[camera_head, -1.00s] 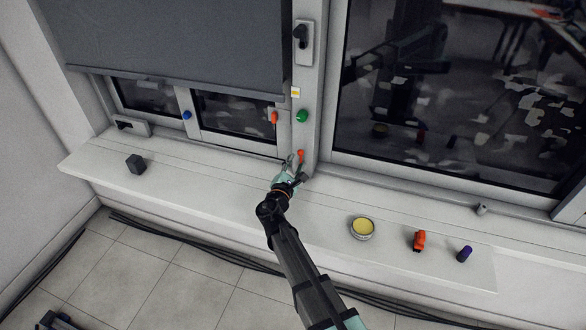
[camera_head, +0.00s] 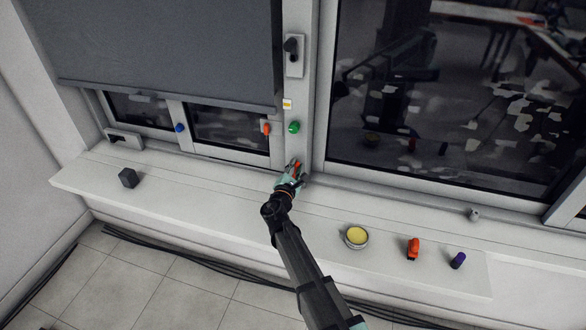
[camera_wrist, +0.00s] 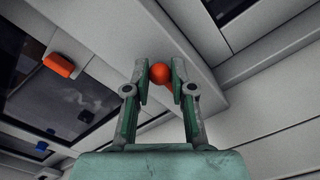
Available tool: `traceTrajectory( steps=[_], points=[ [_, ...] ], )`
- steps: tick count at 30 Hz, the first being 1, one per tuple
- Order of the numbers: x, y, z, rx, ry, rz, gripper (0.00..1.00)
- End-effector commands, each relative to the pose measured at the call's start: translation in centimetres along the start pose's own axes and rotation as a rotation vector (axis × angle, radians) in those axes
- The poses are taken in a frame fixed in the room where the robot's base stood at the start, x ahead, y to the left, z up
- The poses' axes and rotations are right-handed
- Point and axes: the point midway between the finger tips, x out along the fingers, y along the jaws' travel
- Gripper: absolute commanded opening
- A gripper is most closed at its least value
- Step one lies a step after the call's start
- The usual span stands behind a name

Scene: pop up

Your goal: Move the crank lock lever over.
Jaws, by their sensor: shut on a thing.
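A lever with an orange-red round knob (camera_wrist: 159,73) and a short stem is at the lower part of the white window post. I take it to be the crank lock lever. In the wrist view the knob sits between the two fingertips of my gripper (camera_wrist: 159,82), with the stem running down to the right. My gripper (camera_head: 294,170) is shut on this knob, low on the post just above the sill. In the head view only a small red patch of the lever (camera_head: 297,167) shows; the fingers hide the rest.
A green knob (camera_head: 294,127) and an orange handle (camera_head: 266,129) are above, with a black window handle (camera_head: 291,47) higher up. The sill holds a dark cube (camera_head: 128,178), a yellow-topped tin (camera_head: 356,236), an orange object (camera_head: 413,249) and a purple object (camera_head: 458,260).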

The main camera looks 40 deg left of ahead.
Motion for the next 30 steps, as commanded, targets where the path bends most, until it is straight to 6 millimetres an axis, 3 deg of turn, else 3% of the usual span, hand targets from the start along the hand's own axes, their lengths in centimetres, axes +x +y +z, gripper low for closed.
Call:
traceTrajectory(
  steps=[4,17,30],
  points=[
    [-0.2,-0.9,0.1,0.001,0.004,-0.001,0.04],
    [-0.1,-1.1,0.2,0.000,0.004,-0.002,0.04],
    [-0.1,-3.2,0.8,0.000,0.003,-0.003,0.04]
  ],
)
